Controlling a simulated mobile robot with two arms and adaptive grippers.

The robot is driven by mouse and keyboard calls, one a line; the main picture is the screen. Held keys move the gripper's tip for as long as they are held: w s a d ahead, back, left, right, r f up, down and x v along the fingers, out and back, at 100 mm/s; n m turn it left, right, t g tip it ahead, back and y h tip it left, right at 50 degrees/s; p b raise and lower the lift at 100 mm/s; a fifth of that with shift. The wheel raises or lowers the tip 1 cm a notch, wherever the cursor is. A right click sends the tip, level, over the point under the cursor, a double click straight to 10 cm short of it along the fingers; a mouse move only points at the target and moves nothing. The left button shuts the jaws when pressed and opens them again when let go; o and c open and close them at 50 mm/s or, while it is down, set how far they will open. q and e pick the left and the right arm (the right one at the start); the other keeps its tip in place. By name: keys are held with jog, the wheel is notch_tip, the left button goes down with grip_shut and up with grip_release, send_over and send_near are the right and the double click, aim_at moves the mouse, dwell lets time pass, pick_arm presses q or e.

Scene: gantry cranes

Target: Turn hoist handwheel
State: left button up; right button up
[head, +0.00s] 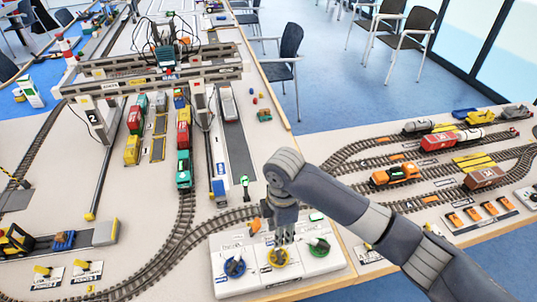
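A white control panel (225,290) at the lower middle of the head view carries three handwheels in a row: a blue one (235,267), a yellow one (277,258) and a green one (319,246). The labels by the wheels are too small to read, so I cannot tell which is the hoist handwheel. My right gripper (284,239) points down just above the yellow wheel, at its far side. I cannot tell if it touches the wheel, or if its fingers are open or shut. My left gripper is not in view.
A gantry crane (150,72) spans model trains and a road at the upper left. A curved track (185,225) runs behind and left of the panel. An orange locomotive (395,175) and several wagons stand on tracks at the right. A yellow vehicle (15,241) is at the left.

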jog(key=w+d+f+m+b, duration=0.2)
jog(key=w+d+m+b, duration=0.15)
jog(key=d+b, duration=0.3)
jog(key=m+b, duration=0.2)
jog(key=m, duration=0.3)
send_over(325, 244)
notch_tip(325, 244, down, 10)
jog(key=shift+p, duration=0.55)
grip_shut()
